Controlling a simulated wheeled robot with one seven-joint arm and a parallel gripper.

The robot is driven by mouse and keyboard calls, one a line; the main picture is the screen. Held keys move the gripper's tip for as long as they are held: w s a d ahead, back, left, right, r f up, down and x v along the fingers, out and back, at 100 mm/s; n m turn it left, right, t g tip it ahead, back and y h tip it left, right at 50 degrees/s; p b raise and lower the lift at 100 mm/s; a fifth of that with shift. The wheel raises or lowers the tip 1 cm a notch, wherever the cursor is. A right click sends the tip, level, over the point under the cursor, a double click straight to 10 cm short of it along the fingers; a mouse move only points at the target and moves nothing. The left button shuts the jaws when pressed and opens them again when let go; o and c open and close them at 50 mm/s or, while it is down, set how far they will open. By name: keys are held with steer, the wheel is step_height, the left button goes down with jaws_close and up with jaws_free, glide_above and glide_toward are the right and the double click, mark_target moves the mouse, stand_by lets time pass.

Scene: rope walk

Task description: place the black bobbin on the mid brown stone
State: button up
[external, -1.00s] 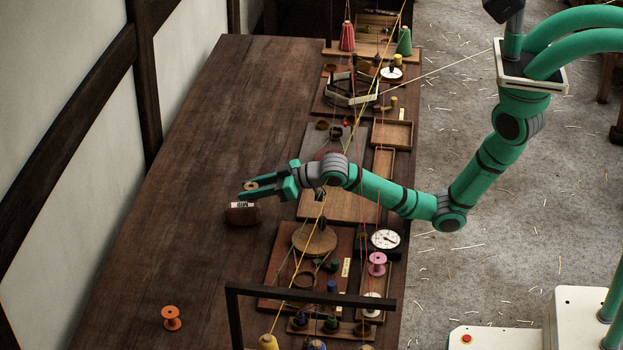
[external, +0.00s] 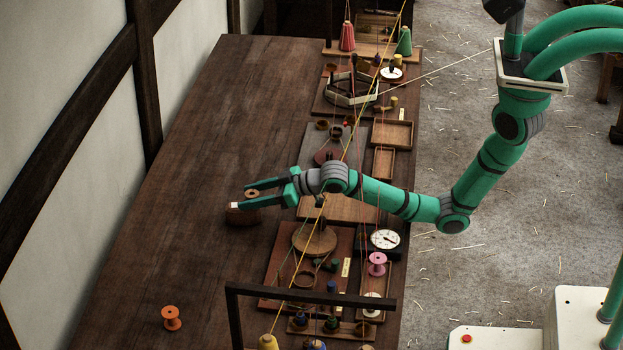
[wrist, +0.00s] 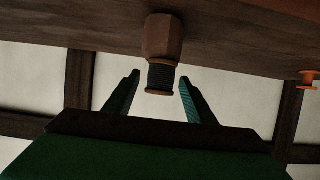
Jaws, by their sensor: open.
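The black bobbin (wrist: 161,77), black thread between brown wooden flanges, stands end-on on the mid brown stone (wrist: 163,38); the wrist view shows them upside down. The bobbin's flange (external: 252,193) shows in the external view, just above the stone (external: 242,217), which sits on the long table. My gripper (external: 243,195) is open, with one finger on each side of the bobbin. In the wrist view, gaps show between the bobbin and both fingers (wrist: 158,88). The near finger hides part of the stone and its label in the external view.
An orange spool (external: 171,318) stands on the table's near left. Wooden boards, trays, a dial (external: 385,239) and a pink spool (external: 377,264) line the right side. Stretched cords cross above them. The table's left side is mostly clear.

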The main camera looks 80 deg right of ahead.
mark_target(393, 239)
steer(key=shift+s+r, duration=0.15)
steer(key=shift+s, duration=0.2)
steer(key=v, duration=1.1)
steer(key=shift+s+r, duration=0.1)
steer(key=shift+s, duration=0.05)
